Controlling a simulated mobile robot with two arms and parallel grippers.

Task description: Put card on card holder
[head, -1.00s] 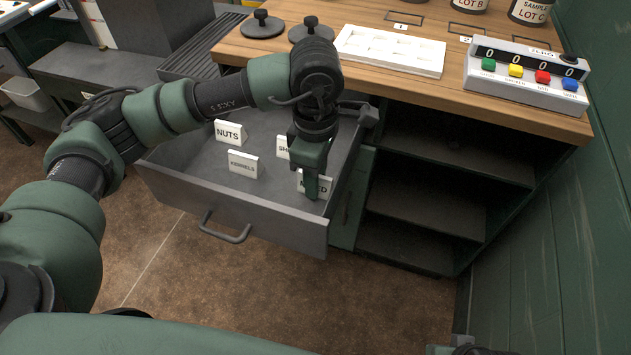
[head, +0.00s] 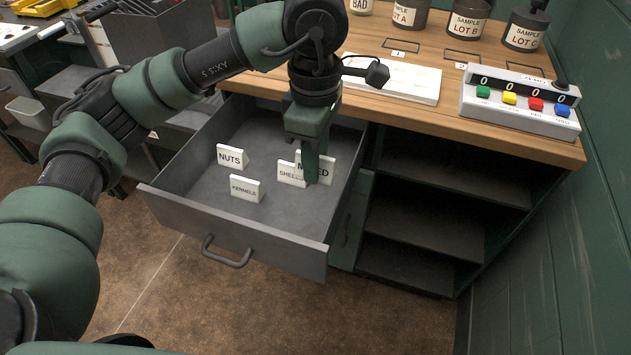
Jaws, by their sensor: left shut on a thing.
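My left gripper (head: 315,180) points down over the open drawer, shut on a white card (head: 327,162). The letters M and ED show on the card; a finger hides its middle. The card seems to be held above the drawer floor and overlaps the SHELLS card (head: 290,174) in the picture; I cannot tell whether they touch. The NUTS card (head: 231,157) and the KERNELS card (head: 246,188) stand in the drawer. I cannot pick out a card holder for certain. My right gripper is not in view.
The grey drawer (head: 185,225) is pulled out below the wooden counter (head: 440,113). On the counter are a white tray (head: 425,88), partly behind my arm, a counter box with coloured buttons (head: 520,105), and sample jars (head: 467,20). Open shelves (head: 440,185) lie below, right of the drawer.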

